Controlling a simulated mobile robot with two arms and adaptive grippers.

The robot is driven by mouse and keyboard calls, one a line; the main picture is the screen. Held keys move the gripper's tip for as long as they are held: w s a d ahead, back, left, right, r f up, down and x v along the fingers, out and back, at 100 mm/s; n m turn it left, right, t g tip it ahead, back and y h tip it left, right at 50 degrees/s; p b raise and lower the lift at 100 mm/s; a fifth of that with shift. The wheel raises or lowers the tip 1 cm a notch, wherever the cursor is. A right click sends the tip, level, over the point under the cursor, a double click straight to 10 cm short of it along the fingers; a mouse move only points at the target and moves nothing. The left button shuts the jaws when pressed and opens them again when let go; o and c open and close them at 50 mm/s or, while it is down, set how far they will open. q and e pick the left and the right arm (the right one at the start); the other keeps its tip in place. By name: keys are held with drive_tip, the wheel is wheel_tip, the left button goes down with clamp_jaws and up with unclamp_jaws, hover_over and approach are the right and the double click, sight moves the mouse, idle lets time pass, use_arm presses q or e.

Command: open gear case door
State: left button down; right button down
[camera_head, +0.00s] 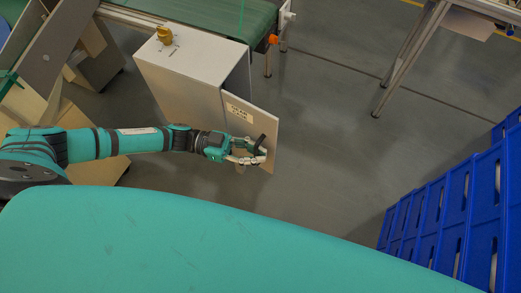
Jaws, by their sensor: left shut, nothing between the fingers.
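The gear case (193,67) is a grey metal box beside the green conveyor at the upper left. Its door (259,117), a grey panel with a small label, stands swung outward from the box's right side. My left gripper (262,151) is at the lower part of the door, in front of its face. Its fingers are shut with nothing between them. I cannot tell whether they touch the door. A brass-coloured knob (165,35) sits on top of the case. My right gripper is not in view.
A green conveyor belt (215,15) runs behind the case. Blue crates (450,210) are stacked at the right. A table leg (405,65) stands at the upper right. The grey floor (335,140) between is clear. Cartons lie at the left near my arm.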

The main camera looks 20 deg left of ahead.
use_arm(q)
drive_tip(key=c, duration=2.1)
unclamp_jaws()
drive_tip(key=shift+w+a, duration=0.2)
drive_tip(key=shift+w, duration=0.05)
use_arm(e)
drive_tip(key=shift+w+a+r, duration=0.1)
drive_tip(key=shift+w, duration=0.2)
use_arm(q)
drive_tip(key=o, duration=0.5)
drive_tip(key=shift+s, duration=0.1)
drive_tip(key=shift+c, duration=0.2)
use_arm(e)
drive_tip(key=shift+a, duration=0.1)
use_arm(q)
drive_tip(key=s+a, duration=0.1)
drive_tip(key=a, duration=1.1)
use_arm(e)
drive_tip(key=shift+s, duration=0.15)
